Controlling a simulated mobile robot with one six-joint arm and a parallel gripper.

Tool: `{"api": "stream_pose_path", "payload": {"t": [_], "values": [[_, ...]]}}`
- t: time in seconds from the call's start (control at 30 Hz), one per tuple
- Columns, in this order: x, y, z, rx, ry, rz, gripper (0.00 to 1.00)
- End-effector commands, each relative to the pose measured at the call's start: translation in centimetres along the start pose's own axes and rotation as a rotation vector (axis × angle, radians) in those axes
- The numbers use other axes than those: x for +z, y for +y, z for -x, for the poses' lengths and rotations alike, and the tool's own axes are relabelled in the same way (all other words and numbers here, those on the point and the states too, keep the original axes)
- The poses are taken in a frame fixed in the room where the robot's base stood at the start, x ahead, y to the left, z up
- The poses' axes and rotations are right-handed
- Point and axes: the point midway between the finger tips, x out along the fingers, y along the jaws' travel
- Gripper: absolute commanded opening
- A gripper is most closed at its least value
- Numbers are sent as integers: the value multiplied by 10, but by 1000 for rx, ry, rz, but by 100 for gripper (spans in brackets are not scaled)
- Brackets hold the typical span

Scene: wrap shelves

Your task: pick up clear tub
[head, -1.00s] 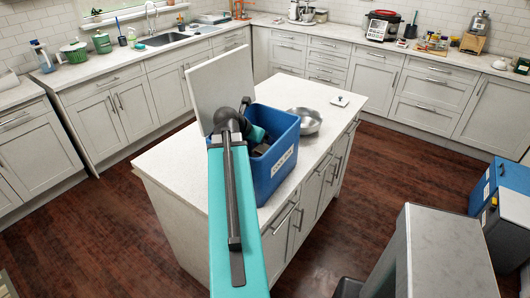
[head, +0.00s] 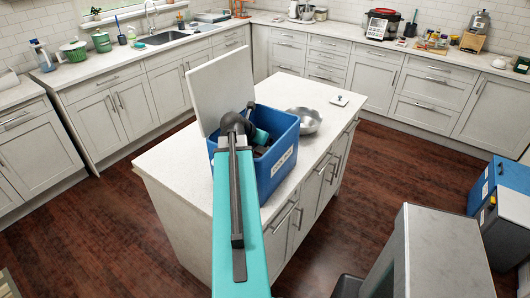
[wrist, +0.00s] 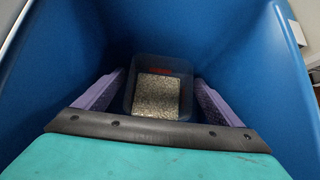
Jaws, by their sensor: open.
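The clear tub (wrist: 185,72) is in the wrist view, low inside the blue bin (wrist: 245,60). It has see-through dark walls, a reddish mark on the far side and a speckled beige patch showing through it. My gripper (wrist: 157,92) is open, with a purple-padded finger on each side of the tub. I cannot tell whether the pads touch it. The tub's near part is hidden by my gripper body. In the head view my gripper (head: 260,138) reaches into the blue bin (head: 284,168), and the tub is hidden there.
The bin stands on a white island top (head: 180,160), with a white upright panel (head: 218,88) behind its left side. A metal bowl (head: 306,119) sits just right of the bin. The bin walls rise close around my gripper.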

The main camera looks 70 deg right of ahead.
Motion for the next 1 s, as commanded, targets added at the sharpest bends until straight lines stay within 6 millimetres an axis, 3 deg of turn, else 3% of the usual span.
{"api": "stream_pose_path", "payload": {"t": [0.4,1.0], "values": [[0,1,-33,0,0,0,89],[0,0,-35,0,0,0,89]]}}
